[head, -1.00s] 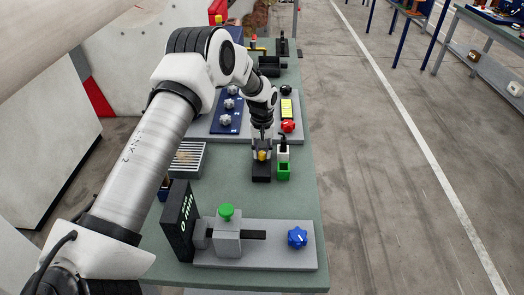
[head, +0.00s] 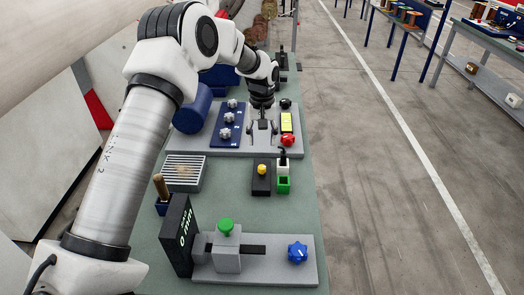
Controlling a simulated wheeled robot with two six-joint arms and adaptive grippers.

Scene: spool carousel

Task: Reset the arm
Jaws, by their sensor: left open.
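My left gripper (head: 262,129) is open and empty. It hangs over the grey panel (head: 215,144) at the middle of the green bench, pointing down. My left arm reaches in from the lower left and bends over the bench. A black block with a yellow knob (head: 262,171) stands clear in front of the gripper, apart from it. My right gripper does not show.
In front are a display block (head: 178,235) and a blue knob (head: 297,252).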

